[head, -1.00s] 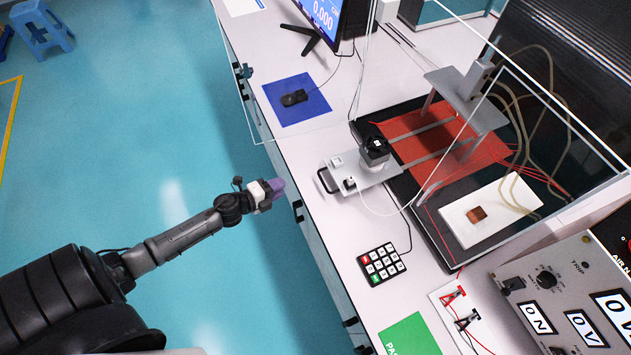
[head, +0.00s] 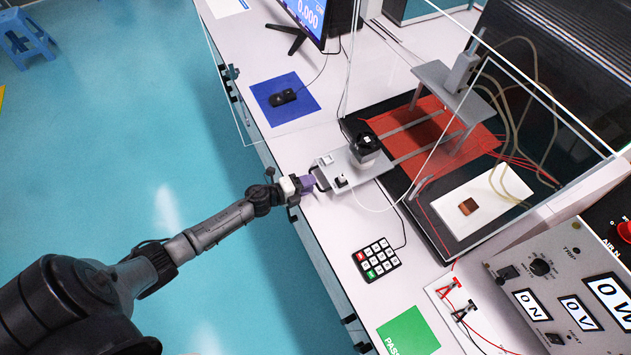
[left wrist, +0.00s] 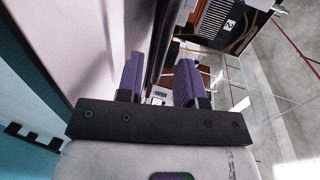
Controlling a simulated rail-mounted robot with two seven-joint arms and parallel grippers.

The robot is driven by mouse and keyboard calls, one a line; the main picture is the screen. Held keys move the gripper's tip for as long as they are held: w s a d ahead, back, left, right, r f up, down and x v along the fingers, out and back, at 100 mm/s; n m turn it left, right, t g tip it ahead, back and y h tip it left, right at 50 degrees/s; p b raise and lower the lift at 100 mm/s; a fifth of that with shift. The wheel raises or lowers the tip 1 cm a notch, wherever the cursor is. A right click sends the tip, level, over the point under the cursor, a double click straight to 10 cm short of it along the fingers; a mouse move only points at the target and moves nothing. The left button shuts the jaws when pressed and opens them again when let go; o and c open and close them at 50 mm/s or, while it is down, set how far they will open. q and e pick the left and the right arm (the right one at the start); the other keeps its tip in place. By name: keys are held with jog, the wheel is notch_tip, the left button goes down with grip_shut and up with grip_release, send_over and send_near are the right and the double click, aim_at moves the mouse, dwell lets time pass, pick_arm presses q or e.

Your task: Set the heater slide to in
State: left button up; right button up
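The heater slide (head: 345,172) is a light grey plate on the bench, with a black device on it and a dark handle at its near left end. It sticks out to the left of the rails (head: 418,133) over the red mat. My left gripper (head: 308,183) has purple fingers and is at the handle end of the slide. In the left wrist view its two fingers (left wrist: 158,82) stand apart, with a small light part of the slide visible beyond them. I cannot tell whether they touch the handle. My right gripper is not in view.
A keypad (head: 376,260) and a green pad (head: 408,333) lie nearer on the bench. A blue mat (head: 284,99) with a mouse lies farther back. A clear-edged enclosure surrounds the rig. A control panel (head: 560,300) stands at the lower right.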

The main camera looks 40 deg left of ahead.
pick_arm(q)
jog(key=shift+x, duration=1.4)
grip_shut()
